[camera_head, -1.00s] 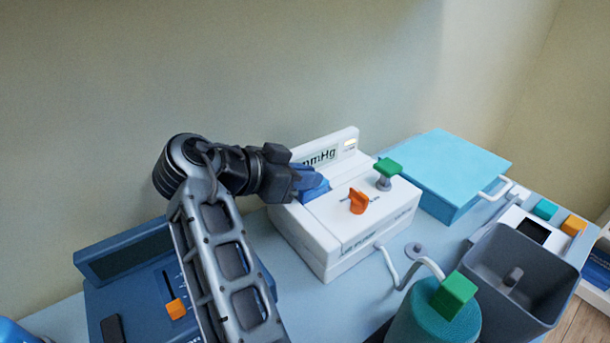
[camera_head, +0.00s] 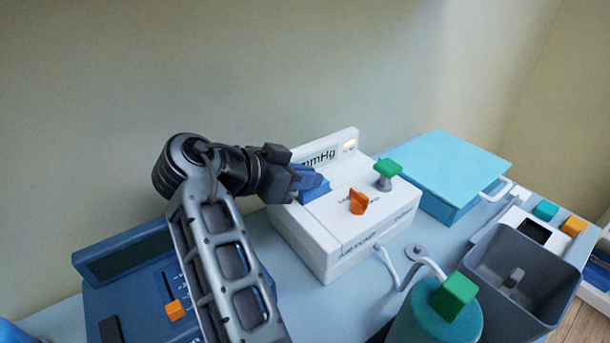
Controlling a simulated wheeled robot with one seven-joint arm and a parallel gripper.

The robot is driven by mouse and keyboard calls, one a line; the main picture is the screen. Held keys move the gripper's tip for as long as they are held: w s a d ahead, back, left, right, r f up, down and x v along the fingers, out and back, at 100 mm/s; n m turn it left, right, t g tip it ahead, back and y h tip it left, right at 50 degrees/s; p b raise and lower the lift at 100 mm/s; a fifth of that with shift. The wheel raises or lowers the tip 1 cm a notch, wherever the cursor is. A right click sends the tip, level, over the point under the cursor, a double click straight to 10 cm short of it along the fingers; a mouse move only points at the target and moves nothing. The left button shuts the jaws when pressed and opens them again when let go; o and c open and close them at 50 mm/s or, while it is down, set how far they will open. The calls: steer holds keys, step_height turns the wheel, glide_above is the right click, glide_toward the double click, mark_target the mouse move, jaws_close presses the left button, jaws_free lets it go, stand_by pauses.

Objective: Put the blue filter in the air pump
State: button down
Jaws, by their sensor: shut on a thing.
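The air pump (camera_head: 343,232) is a white box with an upright panel marked mmHg, an orange knob (camera_head: 358,202) and a green-topped knob (camera_head: 386,172). My gripper (camera_head: 298,182) reaches in from the left over the pump's back left part. It is shut on the blue filter (camera_head: 313,184), which is partly hidden by the fingers. The filter is at the left end of the pump's top, near the foot of the panel. I cannot tell whether it sits in an opening or just above the top.
A blue device with an orange slider (camera_head: 175,309) lies under my arm. A light blue lidded box (camera_head: 445,165) stands at the back right. A teal canister with a green block (camera_head: 454,296) and a grey bin (camera_head: 526,283) stand in front on the right.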

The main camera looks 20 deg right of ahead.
steer(key=shift+f+b, duration=0.4)
steer(key=shift+f, duration=0.05)
stand_by(0.6)
steer(key=c, duration=1.1)
jaws_free()
steer(key=shift+r, duration=0.1)
steer(key=shift+b+v, duration=0.65)
steer(key=shift+v, duration=3.25)
steer(key=shift+s, duration=0.15)
